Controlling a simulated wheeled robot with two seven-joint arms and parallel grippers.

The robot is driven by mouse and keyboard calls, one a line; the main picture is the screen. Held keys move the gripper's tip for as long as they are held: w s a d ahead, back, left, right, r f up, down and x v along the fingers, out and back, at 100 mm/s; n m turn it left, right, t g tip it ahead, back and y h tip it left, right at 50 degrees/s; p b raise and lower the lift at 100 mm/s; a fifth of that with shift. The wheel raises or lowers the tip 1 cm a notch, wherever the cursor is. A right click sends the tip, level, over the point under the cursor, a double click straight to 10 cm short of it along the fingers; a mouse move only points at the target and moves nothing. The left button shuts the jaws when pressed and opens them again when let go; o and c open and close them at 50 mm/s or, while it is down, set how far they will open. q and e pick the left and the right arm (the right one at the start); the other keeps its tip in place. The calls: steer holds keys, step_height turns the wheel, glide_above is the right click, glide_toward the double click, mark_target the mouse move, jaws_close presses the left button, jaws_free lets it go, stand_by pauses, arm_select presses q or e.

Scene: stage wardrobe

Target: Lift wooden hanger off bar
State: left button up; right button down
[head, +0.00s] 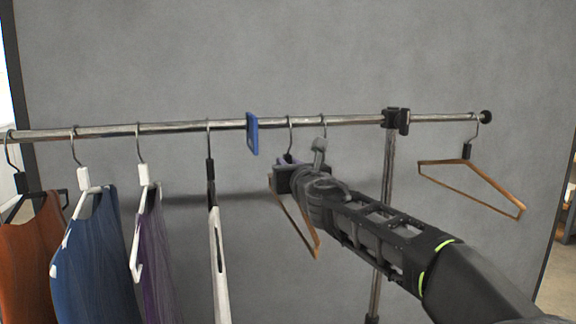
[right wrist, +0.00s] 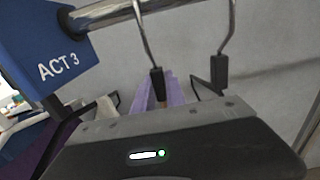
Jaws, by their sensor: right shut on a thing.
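A wooden hanger (head: 316,249) hangs from the bar (head: 345,120) by its metal hook, right of the blue divider. My right gripper (head: 287,160) is shut on this hanger just below its black neck; the arm hides part of the wood. In the right wrist view, the lavender fingers (right wrist: 160,93) sit on both sides of the hanger under its black neck (right wrist: 158,84). The hook appears to be still over the bar. My left gripper is out of view.
A second hook with a black neck (right wrist: 220,74) hangs close to the right. Another wooden hanger (head: 467,163) hangs near the bar's right end. The blue divider (head: 252,133), marked ACT 3, is close on the left. Garments and a white hanger (head: 218,262) hang further left.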

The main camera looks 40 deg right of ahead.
steer(key=shift+r, duration=0.15)
stand_by(0.5)
steer(key=shift+r+p, duration=1.6)
steer(key=shift+p, duration=0.05)
steer(key=shift+s, duration=0.1)
steer(key=shift+v, duration=3.9)
steer(key=shift+a, duration=0.1)
